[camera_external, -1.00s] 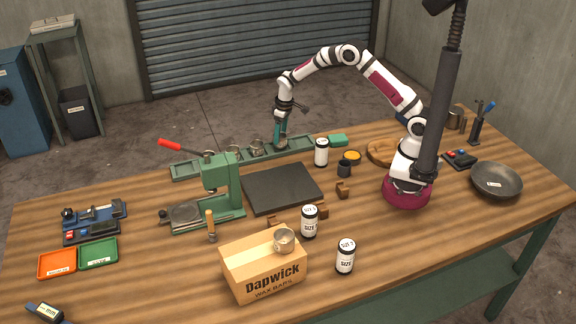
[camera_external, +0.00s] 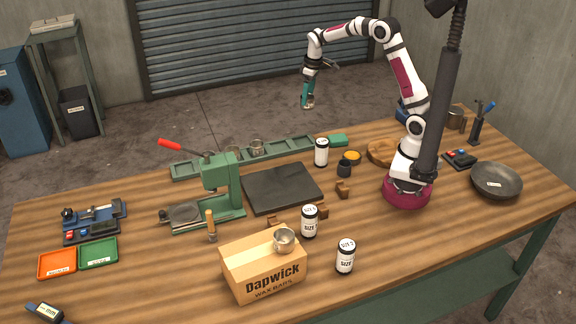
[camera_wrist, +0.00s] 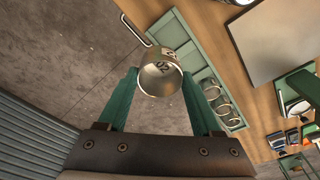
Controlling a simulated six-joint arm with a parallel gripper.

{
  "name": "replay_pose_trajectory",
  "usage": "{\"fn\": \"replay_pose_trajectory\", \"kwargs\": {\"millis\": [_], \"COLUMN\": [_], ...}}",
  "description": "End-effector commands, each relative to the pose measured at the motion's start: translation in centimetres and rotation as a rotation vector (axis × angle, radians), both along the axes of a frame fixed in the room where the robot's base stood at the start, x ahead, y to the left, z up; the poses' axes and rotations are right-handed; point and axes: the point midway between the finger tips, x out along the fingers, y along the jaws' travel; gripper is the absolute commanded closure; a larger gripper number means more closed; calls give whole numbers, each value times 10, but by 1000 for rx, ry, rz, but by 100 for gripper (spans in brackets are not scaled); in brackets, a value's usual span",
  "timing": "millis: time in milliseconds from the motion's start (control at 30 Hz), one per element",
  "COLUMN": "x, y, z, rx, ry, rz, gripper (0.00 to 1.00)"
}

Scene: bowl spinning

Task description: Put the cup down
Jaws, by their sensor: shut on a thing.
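My gripper (camera_external: 307,103) is raised past the far edge of the table, its green fingers pointing down. In the wrist view, the metal cup (camera_wrist: 160,78) sits between the tips of the gripper (camera_wrist: 162,88); my gripper is shut on it. The cup has dark markings that look like "02". In the external view, the held cup (camera_external: 310,104) shows only as a small shape at the fingertips, apart from any surface. Below and to the left is the long green tray (camera_external: 290,151) at the table's far edge. It also shows in the wrist view (camera_wrist: 173,33).
Several similar metal cups (camera_external: 257,146) stand in the green tray's left part; its right part looks empty. Another cup (camera_external: 284,239) stands on a cardboard box (camera_external: 262,271). A dark slab (camera_external: 282,190) lies mid-table.

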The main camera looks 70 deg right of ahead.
Motion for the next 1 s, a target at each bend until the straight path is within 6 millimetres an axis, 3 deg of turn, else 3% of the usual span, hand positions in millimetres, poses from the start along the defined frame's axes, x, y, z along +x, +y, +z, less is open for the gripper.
{"fn": "replay_pose_trajectory", "kwargs": {"millis": [100,200,467,767,867,1000], "x": [1,1,2,30,41,53], "y": [0,0,3,67,100,164], "z": [43,69,117,116,117,118], "rx": [-3,-1,-1,-2,-3,-3], "ry": [-7,-4,-1,2,2,2], "rz": [0,0,7,162,237,374], "gripper": [88,88,88,88,88,88]}}
